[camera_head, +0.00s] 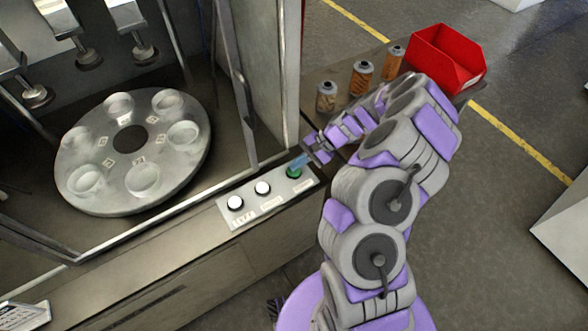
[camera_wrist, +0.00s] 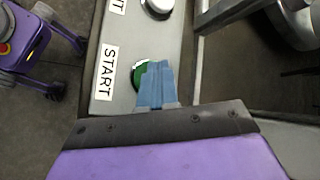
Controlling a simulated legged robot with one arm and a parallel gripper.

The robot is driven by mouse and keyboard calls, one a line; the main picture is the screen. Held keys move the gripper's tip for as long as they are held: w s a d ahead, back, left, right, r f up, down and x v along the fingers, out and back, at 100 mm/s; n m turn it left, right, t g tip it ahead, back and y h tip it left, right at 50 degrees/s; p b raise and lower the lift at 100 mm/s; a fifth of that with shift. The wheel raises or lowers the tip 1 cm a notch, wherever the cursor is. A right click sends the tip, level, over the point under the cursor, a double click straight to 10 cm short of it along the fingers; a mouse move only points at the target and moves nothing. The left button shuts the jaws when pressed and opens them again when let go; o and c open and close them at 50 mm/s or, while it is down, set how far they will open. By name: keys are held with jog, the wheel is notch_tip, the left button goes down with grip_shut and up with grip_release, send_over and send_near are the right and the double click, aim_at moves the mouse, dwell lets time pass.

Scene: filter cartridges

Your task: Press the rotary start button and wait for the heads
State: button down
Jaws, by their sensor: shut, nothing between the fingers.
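The green start button (camera_head: 293,172) is at the right end of the button panel (camera_head: 250,205). In the wrist view the button (camera_wrist: 138,76) is beside a START label (camera_wrist: 105,72). My gripper (camera_head: 298,163) is shut and empty, its blue fingertips over the button and partly hiding it. In the wrist view the fingertips (camera_wrist: 157,75) overlap the button's right part; I cannot tell whether they touch it. The round rotary table (camera_head: 130,140) has several shallow round seats, and no cartridge shows on it. Several heads (camera_head: 88,52) hang above its far side.
Two white buttons (camera_head: 249,195) are on the panel left of the green one. A metal door frame (camera_head: 243,95) stands close to my gripper. Cartridges (camera_head: 361,78) stand on a ledge behind my arm, beside a red bin (camera_head: 445,60).

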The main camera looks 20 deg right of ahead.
aim_at(297, 170)
jog(key=shift+f+b, duration=0.3)
jog(key=shift+f, duration=0.25)
dwell(0.7)
jog(key=shift+r, duration=0.15)
jog(key=shift+r+p, duration=0.7)
jog(key=shift+r, duration=0.15)
jog(key=shift+r+p, duration=1.6)
jog(key=shift+r, duration=0.85)
